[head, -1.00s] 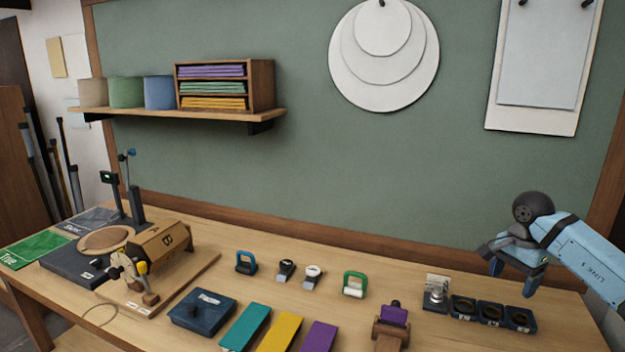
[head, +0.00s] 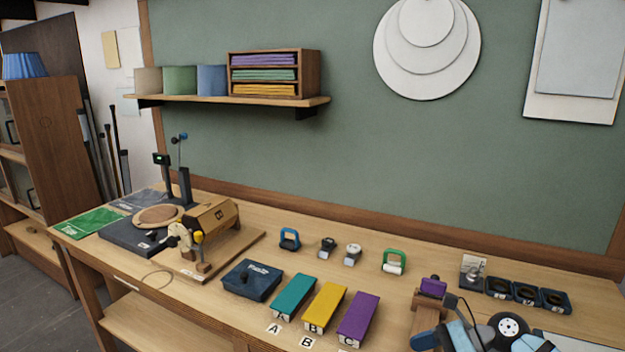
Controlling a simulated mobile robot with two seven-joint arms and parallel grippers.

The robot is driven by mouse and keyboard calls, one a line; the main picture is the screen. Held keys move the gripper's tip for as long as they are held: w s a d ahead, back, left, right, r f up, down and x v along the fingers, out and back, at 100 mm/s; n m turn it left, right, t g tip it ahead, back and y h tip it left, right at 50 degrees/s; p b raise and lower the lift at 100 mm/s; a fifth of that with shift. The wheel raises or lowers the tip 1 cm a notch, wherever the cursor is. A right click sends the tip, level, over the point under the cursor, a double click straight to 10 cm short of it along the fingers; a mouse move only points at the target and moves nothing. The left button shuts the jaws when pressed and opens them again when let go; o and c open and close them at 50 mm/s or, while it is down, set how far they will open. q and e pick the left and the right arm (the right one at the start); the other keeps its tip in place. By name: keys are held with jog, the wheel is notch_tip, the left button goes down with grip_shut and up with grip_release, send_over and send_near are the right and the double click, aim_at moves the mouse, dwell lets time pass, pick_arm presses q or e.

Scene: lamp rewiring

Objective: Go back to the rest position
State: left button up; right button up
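My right arm is at the bottom right of the head view, with its round dark and white joint near the picture's bottom edge. The blue parts of my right gripper (head: 444,339) show just left of that joint, low in front of a wooden block stand (head: 427,306) with a purple top. The picture's edge cuts the gripper off, so its fingertips and their opening are not clear. I see nothing held in it. My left gripper is not in view.
The workbench (head: 266,240) holds a wooden lamp jig (head: 212,222), a dark blue box (head: 252,279), teal (head: 294,296), yellow (head: 326,307) and purple (head: 358,317) blocks, and several dark round-holed holders (head: 526,294). A shelf (head: 230,99) hangs on the green wall.

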jog(key=s+a+f+m+t+y+b, duration=0.2)
jog(key=s+a+m+t+y, duration=0.25)
jog(key=a+m, duration=0.4)
pick_arm(q)
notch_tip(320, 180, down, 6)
jog(key=b, duration=0.4)
pick_arm(e)
jog(key=s+d+f+n+t+h, duration=0.1)
jog(key=s+f+n+t+h, duration=0.1)
jog(key=s+f+n+h, duration=0.55)
jog(key=s+d+f+n+t+h, duration=0.15)
jog(key=s+f+n, duration=0.35)
jog(key=f+n, duration=0.65)
jog(key=s+f+n+t+h, duration=0.1)
jog(key=s+f+n+h, duration=0.45)
jog(key=n, duration=0.75)
pick_arm(q)
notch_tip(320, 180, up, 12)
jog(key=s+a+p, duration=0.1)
jog(key=p, duration=1.3)
pick_arm(e)
notch_tip(320, 180, up, 13)
jog(key=s+d, duration=0.1)
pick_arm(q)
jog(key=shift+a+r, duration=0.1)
pick_arm(e)
jog(key=shift+r, duration=0.1)
